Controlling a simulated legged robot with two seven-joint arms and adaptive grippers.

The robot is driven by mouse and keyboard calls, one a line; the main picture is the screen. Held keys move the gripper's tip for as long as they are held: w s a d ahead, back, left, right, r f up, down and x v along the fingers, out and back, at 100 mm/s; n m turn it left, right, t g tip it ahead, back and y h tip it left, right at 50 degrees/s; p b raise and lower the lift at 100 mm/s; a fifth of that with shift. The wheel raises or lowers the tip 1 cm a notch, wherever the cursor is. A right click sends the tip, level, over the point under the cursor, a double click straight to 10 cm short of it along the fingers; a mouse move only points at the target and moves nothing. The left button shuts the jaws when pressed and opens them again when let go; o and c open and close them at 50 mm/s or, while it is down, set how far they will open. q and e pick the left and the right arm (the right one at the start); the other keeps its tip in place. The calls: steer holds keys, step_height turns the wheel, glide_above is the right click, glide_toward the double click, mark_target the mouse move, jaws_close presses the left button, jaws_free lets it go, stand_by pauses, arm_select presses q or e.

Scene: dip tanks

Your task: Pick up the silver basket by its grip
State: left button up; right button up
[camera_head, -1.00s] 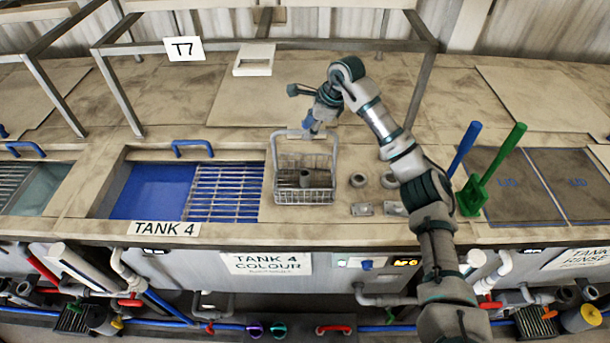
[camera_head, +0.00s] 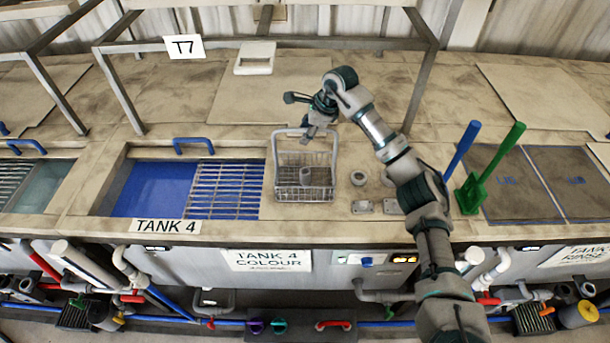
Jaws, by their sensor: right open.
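The silver basket (camera_head: 304,192) is a wire basket standing upright on the counter, right of the tank 4 opening. A grey cylindrical part with a hole stands inside it. Its grip (camera_head: 291,131) is the top bar of a tall hoop handle. My right gripper (camera_head: 313,134) is at the right part of this bar, with its jaws open. I cannot tell whether a finger touches the bar, and the fingertips are partly hidden. My left gripper is not in view.
Tank 4 (camera_head: 152,188) has blue liquid and a metal grating (camera_head: 226,188). Several small grey parts (camera_head: 358,178) lie right of the basket. A green scoop-like tool (camera_head: 473,194) and a blue handle (camera_head: 463,147) stand further right. A metal frame (camera_head: 121,92) spans the back.

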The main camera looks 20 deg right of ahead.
jaws_close()
steer(key=shift+r, duration=0.15)
stand_by(0.4)
